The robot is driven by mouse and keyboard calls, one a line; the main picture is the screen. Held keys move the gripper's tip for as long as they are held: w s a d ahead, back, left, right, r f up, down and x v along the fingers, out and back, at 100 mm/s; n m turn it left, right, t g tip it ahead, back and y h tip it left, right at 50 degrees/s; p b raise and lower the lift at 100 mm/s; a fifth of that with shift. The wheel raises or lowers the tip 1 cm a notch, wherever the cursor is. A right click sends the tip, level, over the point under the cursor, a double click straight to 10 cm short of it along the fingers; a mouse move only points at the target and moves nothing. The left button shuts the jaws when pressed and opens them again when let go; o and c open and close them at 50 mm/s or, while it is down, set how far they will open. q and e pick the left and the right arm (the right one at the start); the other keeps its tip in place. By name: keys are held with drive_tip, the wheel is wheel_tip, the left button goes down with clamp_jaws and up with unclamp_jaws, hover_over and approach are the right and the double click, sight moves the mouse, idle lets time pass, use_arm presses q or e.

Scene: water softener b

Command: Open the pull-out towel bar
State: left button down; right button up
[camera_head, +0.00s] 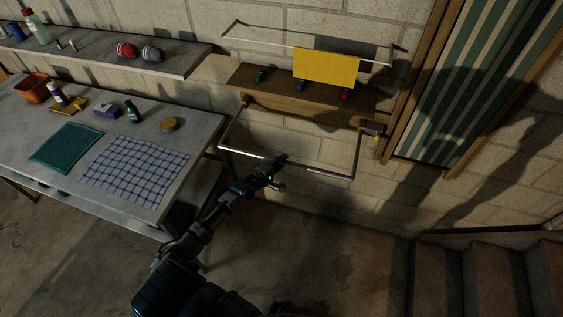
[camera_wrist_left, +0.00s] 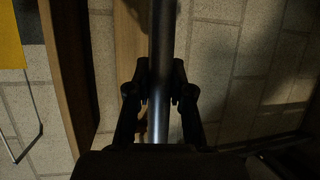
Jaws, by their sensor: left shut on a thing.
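The pull-out towel bar (camera_head: 320,172) is a U-shaped metal bar below a wooden wall shelf. It stands out from the wall, with a side arm at each end. My left gripper (camera_head: 277,170) is at the middle of the front rail, shut on it. In the left wrist view, the rail (camera_wrist_left: 162,40) runs upright between the two fingers of my left gripper (camera_wrist_left: 160,85). My fingers hide a small part of the rail. My right gripper is not in view.
A table (camera_head: 205,135) with cloths and small items stands left. Stairs (camera_head: 490,275) are lower right.

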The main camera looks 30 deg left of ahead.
use_arm(q)
drive_tip(key=c, duration=1)
unclamp_jaws()
drive_tip(key=shift+f, duration=0.2)
drive_tip(key=shift+w, duration=0.15)
drive_tip(key=shift+a, duration=0.1)
drive_tip(key=v, duration=1.2)
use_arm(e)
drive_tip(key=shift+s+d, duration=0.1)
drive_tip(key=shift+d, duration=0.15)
